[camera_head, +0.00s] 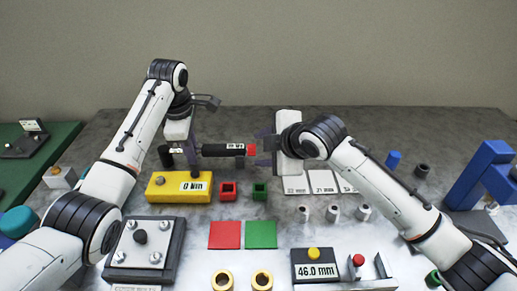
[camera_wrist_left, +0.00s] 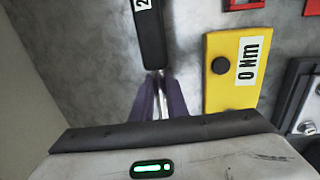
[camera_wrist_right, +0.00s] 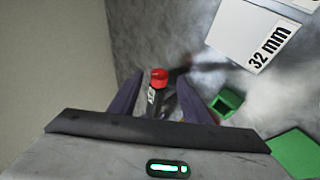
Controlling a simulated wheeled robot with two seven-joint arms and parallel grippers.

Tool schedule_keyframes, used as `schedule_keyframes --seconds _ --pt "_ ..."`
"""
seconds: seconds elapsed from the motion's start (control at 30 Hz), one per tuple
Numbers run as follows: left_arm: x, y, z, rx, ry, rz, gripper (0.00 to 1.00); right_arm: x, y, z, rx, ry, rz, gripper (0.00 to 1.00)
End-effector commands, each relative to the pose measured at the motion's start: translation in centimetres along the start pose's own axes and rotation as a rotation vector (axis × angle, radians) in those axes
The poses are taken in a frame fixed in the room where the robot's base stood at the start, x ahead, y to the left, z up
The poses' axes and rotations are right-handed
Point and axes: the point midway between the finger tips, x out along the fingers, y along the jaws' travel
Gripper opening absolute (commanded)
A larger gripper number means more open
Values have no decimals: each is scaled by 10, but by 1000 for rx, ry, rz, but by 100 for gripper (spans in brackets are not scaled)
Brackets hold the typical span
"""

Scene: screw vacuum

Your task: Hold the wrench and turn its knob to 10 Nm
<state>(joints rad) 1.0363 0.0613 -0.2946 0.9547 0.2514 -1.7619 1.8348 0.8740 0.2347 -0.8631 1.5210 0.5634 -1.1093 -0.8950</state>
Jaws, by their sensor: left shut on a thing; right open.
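The wrench (camera_head: 222,150) is held level in the air, with a black handle, a small white label too small to read, and a red knob (camera_head: 252,150) at its right end. My left gripper (camera_head: 194,150) is shut on the wrench's metal shaft at its left end; the left wrist view shows the shaft between the purple fingers (camera_wrist_left: 161,98). My right gripper (camera_head: 266,144) is open at the knob end. In the right wrist view, the red knob (camera_wrist_right: 159,77) stands between the spread fingers, with no clear contact visible. The yellow tester (camera_head: 180,187) below reads 0 Nm.
Red (camera_head: 228,191) and green (camera_head: 260,191) square sockets stand below the wrench, with red and green flat squares nearer. A 46.0 mm gauge (camera_head: 315,266) and brass rings lie at the front. White cards lie right of centre, a blue frame (camera_head: 482,175) far right.

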Motion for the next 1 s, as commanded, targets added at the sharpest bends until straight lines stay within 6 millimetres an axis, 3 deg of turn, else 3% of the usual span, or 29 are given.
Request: schedule_keyframes --seconds 0.2,0.57,0.8,1.0 --pt "-1 1 0 -1 0 3 0 22 1 -1 0 1 0 44" --pt "-1 1 0 -1 0 4 0 26 0 0 0 0 1 44" --pt "-1 1 0 -1 0 3 0 26 0 0 1 0 1 3" --pt "-1 1 0 -1 0 3 0 26 1 0 6 -1 -10 2"
